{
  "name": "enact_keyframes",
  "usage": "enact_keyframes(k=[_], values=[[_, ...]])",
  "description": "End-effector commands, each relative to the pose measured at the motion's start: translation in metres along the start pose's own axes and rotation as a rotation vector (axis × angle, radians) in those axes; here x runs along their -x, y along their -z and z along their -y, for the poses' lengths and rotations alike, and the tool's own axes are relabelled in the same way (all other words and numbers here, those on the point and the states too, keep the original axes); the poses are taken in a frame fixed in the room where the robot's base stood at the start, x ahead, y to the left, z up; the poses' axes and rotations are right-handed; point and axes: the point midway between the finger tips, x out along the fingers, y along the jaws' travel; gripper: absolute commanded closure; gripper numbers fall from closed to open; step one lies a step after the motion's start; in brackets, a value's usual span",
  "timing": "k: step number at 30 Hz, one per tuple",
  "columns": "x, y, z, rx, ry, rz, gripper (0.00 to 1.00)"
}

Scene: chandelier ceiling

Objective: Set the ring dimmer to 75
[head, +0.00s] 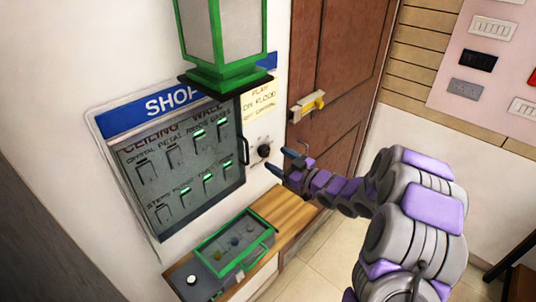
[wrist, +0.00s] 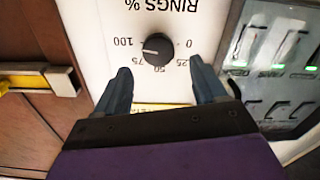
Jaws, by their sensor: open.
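The ring dimmer is a round black knob (wrist: 158,47) on a white panel marked "RINGS %", upside down in the wrist view. Its scale reads 0, 25, 50, 75 and 100. The white pointer line faces left in that view, toward the space between 100 and 75; the exact value is hard to read. In the head view the knob (head: 263,150) is on the wall beside the switch panel. My gripper (head: 284,162) is open and empty just right of the knob. In the wrist view its fingers (wrist: 160,72) are apart, either side below the knob, not visibly touching it.
A switch panel (head: 185,165) with several lit green switches is left of the knob. A green lantern (head: 226,45) hangs above it. A brown door with a yellow latch (head: 312,104) is on the right. A grey-green box (head: 235,245) sits on a wooden ledge below.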

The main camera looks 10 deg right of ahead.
Motion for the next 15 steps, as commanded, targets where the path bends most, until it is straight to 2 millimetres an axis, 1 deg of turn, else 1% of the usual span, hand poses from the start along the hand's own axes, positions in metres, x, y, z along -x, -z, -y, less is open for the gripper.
enact_keyframes(k=[1,6,9,15], values=[[-0.009,0.0,0.001,0.002,0.003,-0.003,0.29],[-0.032,0.0,0.001,-0.001,0.003,-0.003,0.29],[-0.042,-0.001,0.001,-0.001,0.002,-0.001,0.29],[-0.051,0.0,0.0,0.001,0.001,0.0,0.29]])
